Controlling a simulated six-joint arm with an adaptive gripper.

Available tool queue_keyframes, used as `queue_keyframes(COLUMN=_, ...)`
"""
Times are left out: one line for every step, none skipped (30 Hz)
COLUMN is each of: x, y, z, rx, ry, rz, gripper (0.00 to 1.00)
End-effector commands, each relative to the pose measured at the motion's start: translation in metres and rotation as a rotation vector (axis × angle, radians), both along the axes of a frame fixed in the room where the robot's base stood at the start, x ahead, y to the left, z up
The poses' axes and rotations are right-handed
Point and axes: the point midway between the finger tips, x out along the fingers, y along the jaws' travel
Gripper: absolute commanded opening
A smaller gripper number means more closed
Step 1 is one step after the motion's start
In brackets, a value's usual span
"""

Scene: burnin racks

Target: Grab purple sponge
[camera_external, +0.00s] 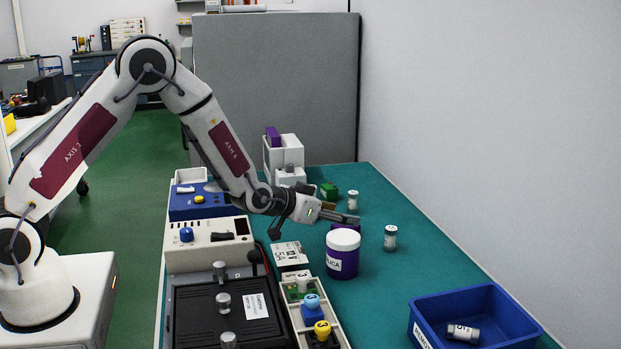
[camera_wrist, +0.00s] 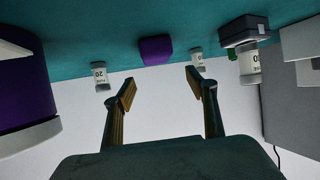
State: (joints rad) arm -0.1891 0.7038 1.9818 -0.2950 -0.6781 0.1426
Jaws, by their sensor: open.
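The purple sponge (camera_wrist: 156,50) is a small block on the teal table. In the wrist view it lies beyond my fingertips, roughly in line with the gap between them. In the external view a purple patch (camera_external: 345,227), likely the sponge, shows just behind the white jar lid and below my fingers, partly hidden. My gripper (camera_external: 340,213) is open and empty, its fingers pointing right over the table. In the wrist view my gripper (camera_wrist: 161,88) shows both fingers spread, apart from the sponge.
A purple jar with a white lid (camera_external: 342,262) stands close to my gripper. White vials (camera_external: 390,237) (camera_external: 353,200) stand on either side of the sponge area. A blue bin (camera_external: 497,303) holds a lying vial. Devices line the table's left side.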

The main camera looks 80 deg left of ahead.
Motion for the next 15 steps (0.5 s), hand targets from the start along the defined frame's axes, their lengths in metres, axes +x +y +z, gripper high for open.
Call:
queue_keyframes(x=0.000, y=0.000, z=-0.005, rx=0.000, ry=0.002, rz=0.000, gripper=0.57)
queue_keyframes(x=0.000, y=0.000, z=-0.007, rx=0.000, ry=0.002, rz=0.000, gripper=0.57)
queue_keyframes(x=0.000, y=0.000, z=-0.011, rx=0.000, ry=0.002, rz=0.000, gripper=0.57)
queue_keyframes(x=0.000, y=0.000, z=-0.014, rx=0.000, ry=0.002, rz=0.000, gripper=0.57)
queue_keyframes(x=0.000, y=0.000, z=-0.017, rx=0.000, ry=0.002, rz=0.000, gripper=0.57)
queue_keyframes(x=0.000, y=0.000, z=-0.021, rx=0.000, ry=0.003, rz=0.000, gripper=0.57)
queue_keyframes(x=0.000, y=0.000, z=-0.025, rx=0.000, ry=0.003, rz=0.000, gripper=0.57)
queue_keyframes(x=0.000, y=0.000, z=-0.028, rx=-0.001, ry=0.003, rz=0.001, gripper=0.57)
queue_keyframes(x=-0.001, y=0.000, z=-0.032, rx=-0.001, ry=0.002, rz=0.000, gripper=0.57)
queue_keyframes(x=0.003, y=0.001, z=-0.032, rx=0.000, ry=0.000, rz=0.000, gripper=0.57)
queue_keyframes(x=0.006, y=0.003, z=-0.033, rx=0.000, ry=-0.001, rz=0.000, gripper=0.57)
queue_keyframes(x=0.010, y=0.004, z=-0.034, rx=0.000, ry=-0.001, rz=0.000, gripper=0.57)
queue_keyframes(x=0.012, y=0.005, z=-0.036, rx=-0.001, ry=0.000, rz=0.000, gripper=0.57)
queue_keyframes(x=0.014, y=0.006, z=-0.037, rx=-0.001, ry=0.000, rz=0.000, gripper=0.57)
queue_keyframes(x=0.017, y=0.007, z=-0.038, rx=0.000, ry=0.000, rz=0.000, gripper=0.57)
